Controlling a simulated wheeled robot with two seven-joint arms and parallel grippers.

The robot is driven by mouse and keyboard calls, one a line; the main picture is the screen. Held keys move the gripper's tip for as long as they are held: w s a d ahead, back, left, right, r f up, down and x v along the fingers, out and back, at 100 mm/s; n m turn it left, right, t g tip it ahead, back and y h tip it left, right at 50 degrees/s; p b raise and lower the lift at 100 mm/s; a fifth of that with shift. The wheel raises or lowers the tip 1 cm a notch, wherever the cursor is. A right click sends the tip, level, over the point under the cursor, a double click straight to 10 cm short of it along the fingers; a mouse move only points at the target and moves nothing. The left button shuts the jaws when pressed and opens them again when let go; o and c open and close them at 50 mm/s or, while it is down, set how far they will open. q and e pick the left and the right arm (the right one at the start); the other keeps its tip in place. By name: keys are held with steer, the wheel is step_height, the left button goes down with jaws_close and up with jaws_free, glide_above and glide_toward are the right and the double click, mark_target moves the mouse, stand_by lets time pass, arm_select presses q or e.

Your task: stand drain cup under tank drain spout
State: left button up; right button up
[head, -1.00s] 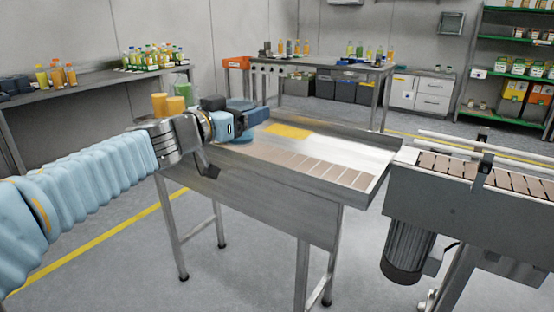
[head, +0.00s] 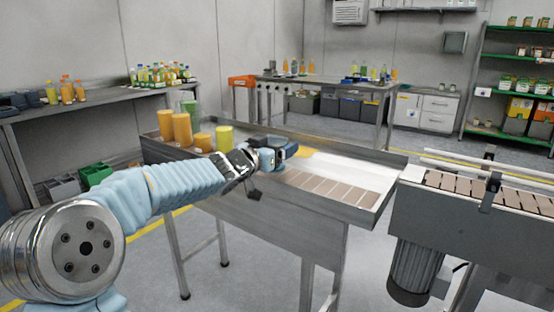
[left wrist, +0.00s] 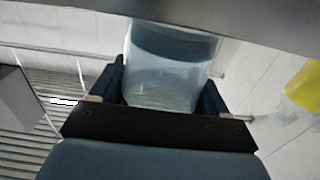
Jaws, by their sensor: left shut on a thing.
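My left gripper (head: 279,153) is over the steel tray table, to the right of the coloured cups. In the left wrist view, its two dark fingers (left wrist: 163,92) are shut on a clear, bluish cup (left wrist: 165,75), which I take to be the drain cup. The cup's upper part in that view looks darker blue, and the top of the picture is covered by a grey edge. In the head view the held cup is mostly hidden by the gripper. I cannot make out the tank or its drain spout. My right gripper is not in view.
A conveyor (head: 480,215) is at the right. The table's right part, with brown strips (head: 335,187), is free of upright things.

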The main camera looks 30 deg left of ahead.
arm_select(q)
steer(key=shift+f+b, duration=0.35)
steer(key=shift+f, duration=1.15)
steer(key=shift+f, duration=0.1)
steer(key=o, duration=1)
steer(key=shift+o, duration=0.2)
steer(key=shift+s, duration=0.15)
steer(key=shift+s+f, duration=0.5)
steer(key=shift+s, duration=6.8)
steer(key=shift+w+a+b, duration=0.1)
steer(key=shift+w+b, duration=0.25)
steer(key=shift+w, duration=6.4)
